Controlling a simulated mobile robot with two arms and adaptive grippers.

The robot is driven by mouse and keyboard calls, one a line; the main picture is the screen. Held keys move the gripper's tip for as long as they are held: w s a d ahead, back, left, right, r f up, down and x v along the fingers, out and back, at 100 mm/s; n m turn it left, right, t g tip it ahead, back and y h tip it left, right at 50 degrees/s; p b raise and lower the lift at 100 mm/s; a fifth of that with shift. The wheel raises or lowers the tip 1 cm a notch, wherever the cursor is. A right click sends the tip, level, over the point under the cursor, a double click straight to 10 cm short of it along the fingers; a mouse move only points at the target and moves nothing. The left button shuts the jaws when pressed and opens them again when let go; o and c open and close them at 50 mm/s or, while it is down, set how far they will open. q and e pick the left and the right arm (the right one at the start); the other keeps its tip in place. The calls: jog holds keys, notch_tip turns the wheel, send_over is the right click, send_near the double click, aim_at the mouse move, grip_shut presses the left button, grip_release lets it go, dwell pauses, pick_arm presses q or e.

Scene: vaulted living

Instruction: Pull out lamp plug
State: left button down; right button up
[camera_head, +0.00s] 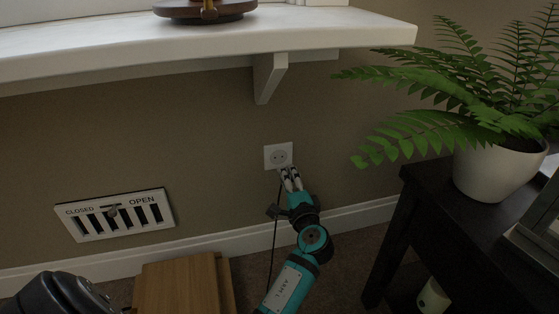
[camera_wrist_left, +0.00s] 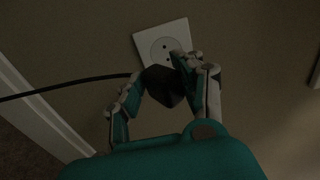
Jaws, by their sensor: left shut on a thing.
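The white wall socket (camera_head: 278,155) is on the brown wall below the white shelf. Its two holes show uncovered, and the socket also shows in the left wrist view (camera_wrist_left: 162,44). My left gripper (camera_head: 290,178) is just below and in front of the socket. In the left wrist view, my left gripper (camera_wrist_left: 160,88) is shut on the black lamp plug (camera_wrist_left: 164,86). The plug is apart from the socket's holes; the exact gap is hard to judge. The black cord (camera_wrist_left: 62,87) runs off left from the plug and hangs down in the head view (camera_head: 274,235). My right gripper is not in view.
A white shelf (camera_head: 200,47) with a bracket (camera_head: 268,76) juts out above. A vent (camera_head: 115,214) is at left on the wall. A wooden box (camera_head: 178,283) stands below. A dark table (camera_head: 440,215) with a potted fern (camera_head: 495,170) stands at right.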

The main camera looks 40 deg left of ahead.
pick_arm(q)
jog(key=c, duration=0.8)
grip_release()
jog(key=shift+c, duration=0.2)
jog(key=shift+o, duration=0.5)
jog(key=shift+r, duration=0.1)
notch_tip(320, 180, up, 10)
jog(key=shift+f, duration=0.1)
